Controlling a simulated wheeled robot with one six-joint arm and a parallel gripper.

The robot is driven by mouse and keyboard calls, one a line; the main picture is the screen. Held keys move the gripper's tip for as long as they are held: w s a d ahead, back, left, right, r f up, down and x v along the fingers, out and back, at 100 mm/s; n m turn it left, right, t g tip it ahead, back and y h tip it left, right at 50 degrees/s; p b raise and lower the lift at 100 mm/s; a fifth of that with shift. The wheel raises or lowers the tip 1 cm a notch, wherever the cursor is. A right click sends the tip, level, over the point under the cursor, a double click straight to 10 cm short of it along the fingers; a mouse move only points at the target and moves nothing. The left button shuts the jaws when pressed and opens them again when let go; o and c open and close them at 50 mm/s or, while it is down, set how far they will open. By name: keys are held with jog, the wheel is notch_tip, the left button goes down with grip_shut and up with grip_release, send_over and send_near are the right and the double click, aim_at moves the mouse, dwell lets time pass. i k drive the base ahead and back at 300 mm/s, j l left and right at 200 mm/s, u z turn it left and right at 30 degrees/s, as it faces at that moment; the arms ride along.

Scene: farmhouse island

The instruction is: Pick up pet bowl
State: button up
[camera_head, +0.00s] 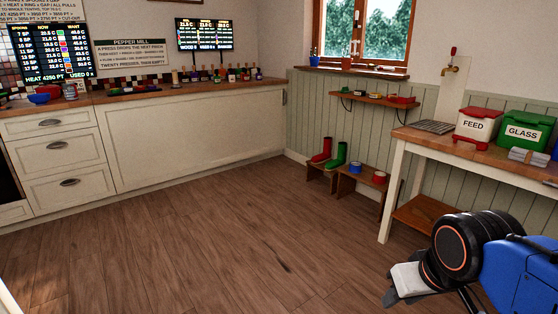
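I cannot single out the pet bowl with certainty. A small blue round thing (355,168) and a red round thing (379,177) stand on a low wooden bench (367,182) by the far right wall; either is bowl-like but too small to tell. A blue bowl-like thing (39,98) also sits on the left counter. My gripper (397,296) is at the lower right, over the floor and well in front of the low bench. It touches none of these. Its fingers are partly hidden, so its opening is unclear.
Red boots (321,151) and green boots (337,156) stand on another low bench. A wooden-topped table (420,137) at the right bears a FEED bin (476,127) and a GLASS bin (524,132). White cabinets (180,140) line the back. The wooden floor between is clear.

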aim_at(355, 167)
jog(key=i, duration=2)
jog(key=i+j+z, duration=0.2)
jog(key=i+z, duration=0.25)
jog(key=i, duration=0.3)
jog(key=i+j+z, duration=0.45)
jog(key=i, duration=0.3)
jog(key=i+j+z, duration=0.45)
jog(key=i+j, duration=0.2)
